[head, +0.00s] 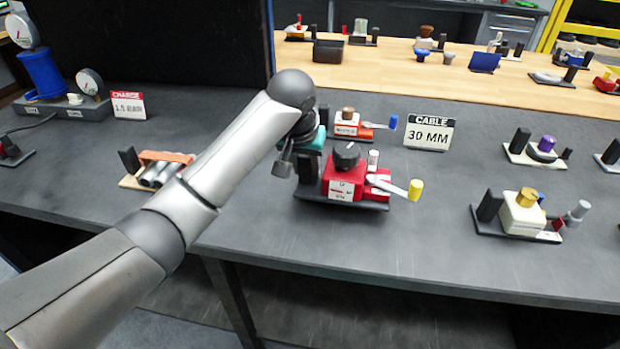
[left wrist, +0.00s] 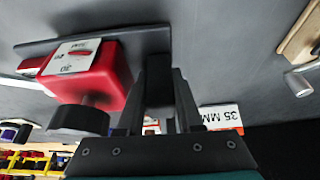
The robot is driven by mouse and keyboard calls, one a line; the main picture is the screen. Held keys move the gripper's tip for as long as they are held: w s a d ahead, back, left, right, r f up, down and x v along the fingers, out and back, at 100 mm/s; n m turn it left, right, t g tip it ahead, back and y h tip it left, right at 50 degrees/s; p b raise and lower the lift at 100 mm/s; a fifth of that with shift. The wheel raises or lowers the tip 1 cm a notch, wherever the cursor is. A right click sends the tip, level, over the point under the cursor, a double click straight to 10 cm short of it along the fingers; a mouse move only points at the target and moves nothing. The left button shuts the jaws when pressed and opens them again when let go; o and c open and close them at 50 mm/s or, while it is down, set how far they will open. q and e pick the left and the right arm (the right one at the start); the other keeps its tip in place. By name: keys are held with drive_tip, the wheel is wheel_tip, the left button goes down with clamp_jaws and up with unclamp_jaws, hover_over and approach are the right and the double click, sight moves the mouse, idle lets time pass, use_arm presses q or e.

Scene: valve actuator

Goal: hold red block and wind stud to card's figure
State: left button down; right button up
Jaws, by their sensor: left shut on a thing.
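The red block (head: 340,182) stands on a dark base plate on the grey bench. It has a black knob (head: 347,155) on top, a small pale stud (head: 373,160) at its right and a lever with a yellow tip (head: 415,190). My left gripper (head: 308,172) is at the left end of this base, shut on a black upright beside the red block. In the left wrist view the fingers (left wrist: 157,105) close around the dark upright, with the red block (left wrist: 92,80) to their left. The card (head: 430,133) behind reads "CABLE 30 MM". My right gripper is not in view.
A smaller red fixture (head: 347,127) with a blue-tipped lever stands behind. A cream block (head: 523,213) with a gold knob stands to the right, and a fixture with pale cylinders (head: 158,172) to the left. The bench front between red and cream blocks is clear.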

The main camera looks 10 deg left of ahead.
sight(307, 180)
use_arm(q)
wheel_tip(307, 180, up, 5)
drive_tip(key=shift+r, duration=0.15)
drive_tip(key=shift+f, duration=3.95)
drive_tip(key=shift+f, duration=0.55)
